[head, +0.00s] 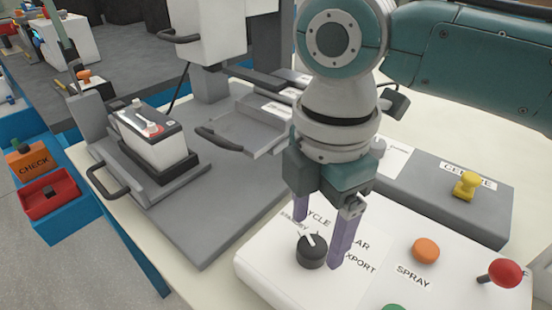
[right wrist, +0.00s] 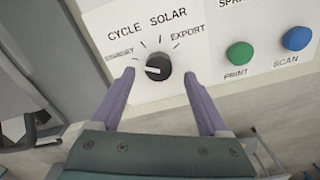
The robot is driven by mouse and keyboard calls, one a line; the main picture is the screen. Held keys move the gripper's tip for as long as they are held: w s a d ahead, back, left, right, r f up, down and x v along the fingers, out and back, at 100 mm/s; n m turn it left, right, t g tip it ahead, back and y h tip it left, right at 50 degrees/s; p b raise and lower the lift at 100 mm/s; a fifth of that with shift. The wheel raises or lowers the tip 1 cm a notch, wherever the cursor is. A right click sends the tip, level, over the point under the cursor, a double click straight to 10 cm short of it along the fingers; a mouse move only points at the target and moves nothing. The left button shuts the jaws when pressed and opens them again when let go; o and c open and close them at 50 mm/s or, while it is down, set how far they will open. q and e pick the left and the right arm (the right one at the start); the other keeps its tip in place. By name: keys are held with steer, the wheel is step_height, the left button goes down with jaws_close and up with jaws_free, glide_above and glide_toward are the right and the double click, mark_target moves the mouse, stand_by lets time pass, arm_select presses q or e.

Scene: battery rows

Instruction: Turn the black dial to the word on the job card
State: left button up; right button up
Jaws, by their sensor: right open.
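The black dial (head: 312,252) sits on a white panel (head: 262,262), and its white pointer is turned toward the word STANDBY at the left. In the right wrist view the dial (right wrist: 160,61) has STANDBY, CYCLE, SOLAR and EXPORT printed around it. My right gripper (head: 318,242) is open, with its purple fingers on either side of the dial. In the right wrist view the fingertips (right wrist: 158,76) stand apart from the dial, with gaps on both sides. I cannot make out a readable job card. My left gripper is not in view.
An orange button (head: 426,250) marked SPRAY and a red knob (head: 505,273) are right of the dial. Green (right wrist: 239,54) and blue (right wrist: 296,38) buttons show in the right wrist view. A grey box with a yellow knob (head: 467,186) stands behind. A battery (head: 155,138) is at left.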

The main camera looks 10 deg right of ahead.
mark_target(312, 251)
steer(key=shift+f, duration=1.45)
steer(key=shift+a, duration=0.1)
jaws_close()
